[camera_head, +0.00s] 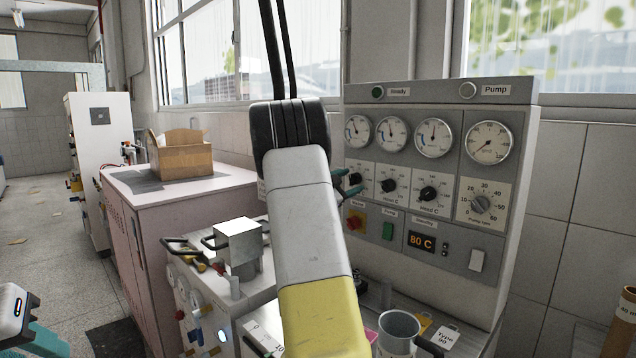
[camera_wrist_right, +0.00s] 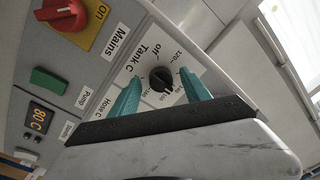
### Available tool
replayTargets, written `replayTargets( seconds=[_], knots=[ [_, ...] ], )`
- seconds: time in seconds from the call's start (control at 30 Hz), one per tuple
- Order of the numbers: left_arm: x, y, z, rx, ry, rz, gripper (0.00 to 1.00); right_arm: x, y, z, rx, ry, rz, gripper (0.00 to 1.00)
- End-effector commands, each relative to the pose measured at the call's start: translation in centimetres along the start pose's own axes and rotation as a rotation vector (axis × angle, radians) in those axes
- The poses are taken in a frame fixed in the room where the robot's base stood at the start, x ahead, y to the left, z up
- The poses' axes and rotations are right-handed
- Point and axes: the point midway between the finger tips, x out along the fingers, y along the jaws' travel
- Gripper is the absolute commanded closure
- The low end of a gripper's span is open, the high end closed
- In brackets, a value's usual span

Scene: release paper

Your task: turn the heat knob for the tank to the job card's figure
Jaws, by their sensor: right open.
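The Tank C heat knob (camera_wrist_right: 160,79) is a round black knob on a white dial plate, with "off" and a number scale around it. My right gripper (camera_wrist_right: 163,92) is open, with one teal finger on each side of the knob in the wrist view. I cannot tell whether the fingers touch it. In the head view my right gripper (camera_head: 349,186) is at the left end of the knob row, and my forearm hides part of the panel. An orange display (camera_head: 421,242) reads 80 C. A white card (camera_head: 444,338) reads "Type" with a small unclear number.
The grey panel (camera_head: 520,150) also carries gauges, two more heat knobs, a pump timer dial (camera_head: 480,205) and a red mains switch (camera_wrist_right: 63,14) on yellow. A grey cup (camera_head: 398,330) stands below the panel.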

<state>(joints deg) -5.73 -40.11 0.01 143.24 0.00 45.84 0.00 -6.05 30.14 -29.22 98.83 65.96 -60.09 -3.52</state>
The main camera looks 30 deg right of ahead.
Motion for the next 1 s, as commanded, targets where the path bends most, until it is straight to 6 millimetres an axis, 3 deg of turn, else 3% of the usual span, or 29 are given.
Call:
replayTargets(
  seconds=[0.4,1.0],
  knots=[
    [0.0,0.0,0.0,0.0,0.0,0.0,0.64,-6.5,-0.1,0.1,0.0,-0.003,-0.002,0.45],
    [0.0,0.0,0.0,0.0,0.0,0.0,0.64,-7.2,0.0,0.1,0.0,-0.003,-0.001,0.45]
  ],
)
